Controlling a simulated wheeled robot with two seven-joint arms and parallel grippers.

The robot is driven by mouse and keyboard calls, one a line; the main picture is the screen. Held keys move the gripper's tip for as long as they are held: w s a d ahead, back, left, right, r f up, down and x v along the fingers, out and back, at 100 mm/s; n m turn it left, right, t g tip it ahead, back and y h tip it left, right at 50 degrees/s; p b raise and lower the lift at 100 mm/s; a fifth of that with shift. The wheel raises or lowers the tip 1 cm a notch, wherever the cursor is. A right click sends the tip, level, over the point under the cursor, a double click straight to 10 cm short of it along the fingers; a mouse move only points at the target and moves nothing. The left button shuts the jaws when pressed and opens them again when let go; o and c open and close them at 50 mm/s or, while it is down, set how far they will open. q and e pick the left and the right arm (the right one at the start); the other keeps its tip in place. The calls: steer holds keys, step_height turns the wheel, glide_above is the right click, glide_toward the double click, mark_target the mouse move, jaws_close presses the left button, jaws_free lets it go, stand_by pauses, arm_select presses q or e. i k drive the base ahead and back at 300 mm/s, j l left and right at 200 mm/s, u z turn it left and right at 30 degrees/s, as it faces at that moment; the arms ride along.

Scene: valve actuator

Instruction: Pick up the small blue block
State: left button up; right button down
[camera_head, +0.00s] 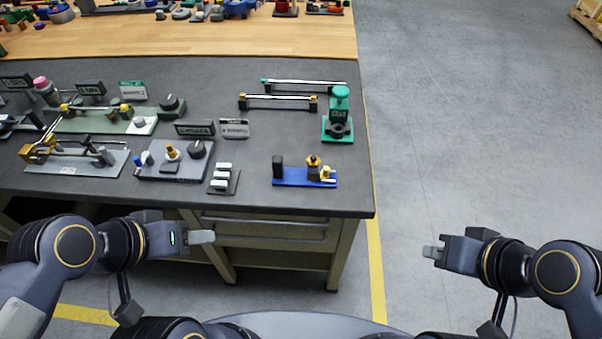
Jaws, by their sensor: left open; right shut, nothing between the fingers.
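A low, flat blue block (290,177) lies near the front right corner of the dark bench top. It carries a black upright piece and yellow fittings. A much smaller blue piece (137,163) sits at the left of a grey control panel; I cannot tell which of the two is the small blue block. My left gripper (208,237) is open and empty in front of the bench, below and left of the flat blue block. My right gripper (430,252) is shut and empty over the floor, right of the bench.
The dark bench top (300,125) holds a grey control panel (175,172), a tray of white pieces (225,180), a green stand (337,118), rails and signs. The right side of the floor (480,120) is clear. The bench's front edge lies between my grippers and the objects.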

mark_target(282, 176)
steer(key=i+j+u, duration=0.15)
steer(key=j, duration=0.25)
steer(key=i+j+u, duration=0.15)
steer(key=j, duration=0.25)
steer(key=i+j+u, duration=0.15)
steer(key=j, duration=0.2)
